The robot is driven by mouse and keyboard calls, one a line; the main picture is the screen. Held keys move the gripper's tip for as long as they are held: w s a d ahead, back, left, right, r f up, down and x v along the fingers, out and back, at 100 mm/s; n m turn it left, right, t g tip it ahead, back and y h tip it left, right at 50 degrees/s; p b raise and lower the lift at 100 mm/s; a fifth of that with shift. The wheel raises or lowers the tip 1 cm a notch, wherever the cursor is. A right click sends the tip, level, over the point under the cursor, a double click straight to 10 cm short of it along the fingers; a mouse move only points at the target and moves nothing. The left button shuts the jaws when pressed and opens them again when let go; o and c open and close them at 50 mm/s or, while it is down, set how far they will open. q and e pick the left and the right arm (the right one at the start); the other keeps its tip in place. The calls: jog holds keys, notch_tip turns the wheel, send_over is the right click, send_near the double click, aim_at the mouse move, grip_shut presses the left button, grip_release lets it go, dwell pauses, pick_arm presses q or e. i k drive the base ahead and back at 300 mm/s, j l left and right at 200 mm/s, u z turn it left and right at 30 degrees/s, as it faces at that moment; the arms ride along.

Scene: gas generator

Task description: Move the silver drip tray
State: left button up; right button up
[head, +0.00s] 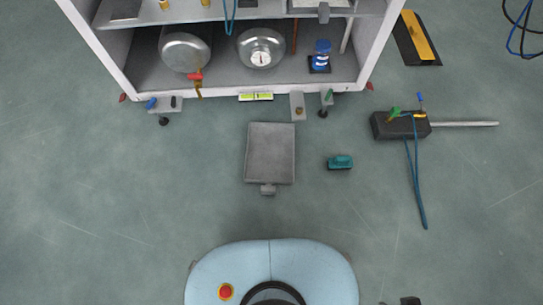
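The silver drip tray (270,153) lies flat on the floor in front of the white cabinet. It is a shallow grey rectangle with a low rim and a short tab at its near edge. Nothing is seen in it or touching it. A small dark part (410,301), perhaps of my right gripper, just shows at the bottom edge, right of my base and well away from the tray. Too little of it shows to tell its state. My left gripper is out of view.
The cabinet (118,62) stands behind the tray, with a yellow level (256,97) at its front edge. A teal block (340,162) lies right of the tray. A dark tool with a rod (400,126) and blue cable lies farther right. The floor left is clear.

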aim_at(270, 157)
jog(key=i+j+z, duration=0.2)
jog(key=j, duration=0.3)
jog(key=i+j+z, duration=0.15)
jog(key=j, duration=0.3)
jog(key=j+z, duration=0.2)
jog(key=j, duration=0.3)
jog(key=i+j+z, duration=0.2)
jog(key=j, duration=0.35)
jog(key=k, duration=0.1)
